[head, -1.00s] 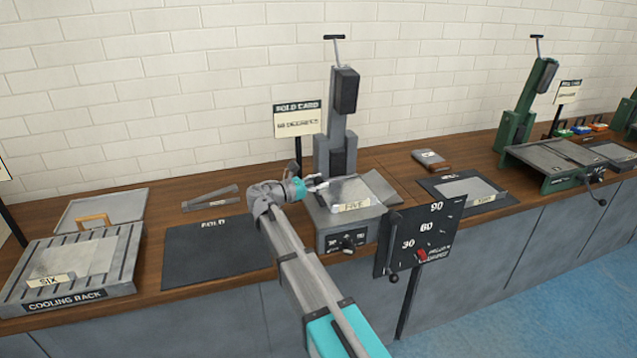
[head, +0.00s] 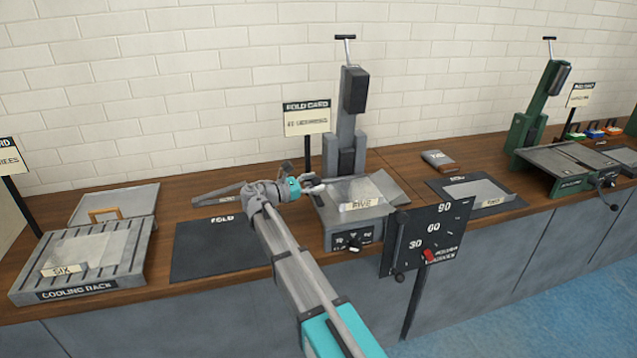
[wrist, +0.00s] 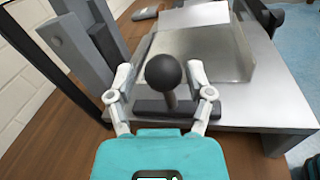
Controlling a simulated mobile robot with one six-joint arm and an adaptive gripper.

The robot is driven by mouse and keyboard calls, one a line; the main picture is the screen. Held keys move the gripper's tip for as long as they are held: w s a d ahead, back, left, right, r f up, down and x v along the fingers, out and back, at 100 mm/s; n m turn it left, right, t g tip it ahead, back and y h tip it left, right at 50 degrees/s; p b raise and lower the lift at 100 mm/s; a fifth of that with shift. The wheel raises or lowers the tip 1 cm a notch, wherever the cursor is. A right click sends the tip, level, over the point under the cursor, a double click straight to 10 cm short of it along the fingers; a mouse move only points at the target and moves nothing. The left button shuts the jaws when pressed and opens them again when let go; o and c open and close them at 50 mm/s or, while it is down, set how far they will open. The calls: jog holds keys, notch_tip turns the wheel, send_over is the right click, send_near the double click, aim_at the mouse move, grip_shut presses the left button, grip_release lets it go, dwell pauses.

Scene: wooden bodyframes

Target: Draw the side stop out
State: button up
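The side stop shows in the wrist view as a black ball knob (wrist: 163,71) on a short stem above a dark bar (wrist: 185,107). It stands at the near edge of the grey metal bed (wrist: 195,52) of the machine. My gripper (wrist: 160,76) is open, with one finger on each side of the knob and a visible gap to both. In the head view my gripper (head: 318,186) is at the left side of the grey machine (head: 342,222). The side stop is too small to make out there. A sheet labelled FIVE (head: 358,192) lies on the bed.
A dial board (head: 420,240) marked 30, 60, 90 stands in front right of the machine. A FOLD mat (head: 205,255) and cooling rack (head: 135,255) lie left. A sign (head: 307,118) stands behind.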

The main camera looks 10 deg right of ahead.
jog(key=shift+d, duration=0.2)
jog(key=shift+s+a, duration=0.1)
jog(key=shift+a, duration=0.05)
jog(key=v, duration=1.1)
jog(key=shift+a, duration=0.35)
jog(key=shift+s, duration=0.15)
